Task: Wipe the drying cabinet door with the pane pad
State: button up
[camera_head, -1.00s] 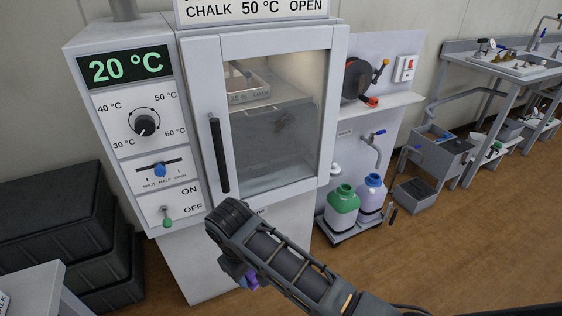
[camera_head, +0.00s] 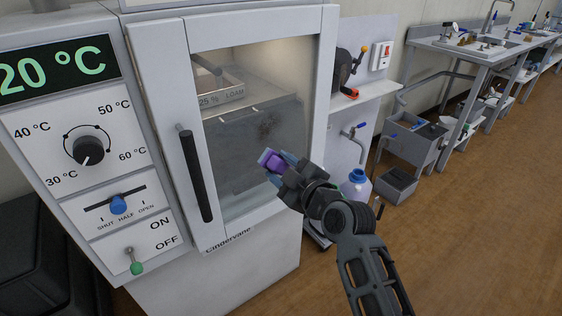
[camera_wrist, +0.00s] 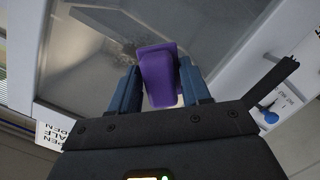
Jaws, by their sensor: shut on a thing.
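The drying cabinet door (camera_head: 185,70) is shut, with a pale frame, a glass pane (camera_head: 240,175) and a black vertical handle (camera_head: 196,176). A dark smudge (camera_head: 268,126) shows on the pane, right of its middle; it also shows in the wrist view (camera_wrist: 122,50). My gripper (camera_head: 279,164) is shut on the purple pane pad (camera_head: 270,158). The pad stands out between the blue fingers in the wrist view (camera_wrist: 157,72). It is in front of the lower right part of the pane, below the smudge. I cannot tell whether it touches the glass.
The control panel (camera_head: 88,150) left of the door reads 20 °C, with a knob, a slider and a switch. A bottle (camera_head: 356,188), a tap and a sink bench (camera_head: 480,50) are at right. Open floor lies at lower right.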

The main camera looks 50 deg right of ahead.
aim_at(280, 156)
jog(key=shift+s+d+r+h, duration=0.3)
jog(key=shift+d, duration=0.15)
jog(key=shift+d+r, duration=0.15)
jog(key=shift+r, duration=0.05)
jog(key=shift+w+d+p, duration=0.15)
jog(key=shift+w+p, duration=0.15)
jog(key=p+x, duration=0.1)
jog(key=x, duration=0.1)
jog(key=p+x, duration=0.1)
jog(key=shift+w+r+p, duration=0.35)
jog(key=shift+w, duration=0.15)
jog(key=shift+w+d+f+p, duration=0.1)
jog(key=shift+w+f+p, duration=0.2)
jog(key=shift+w, duration=0.35)
jog(key=shift+r, duration=0.1)
jog(key=shift+p+x, duration=0.65)
jog(key=shift+x, duration=0.3)
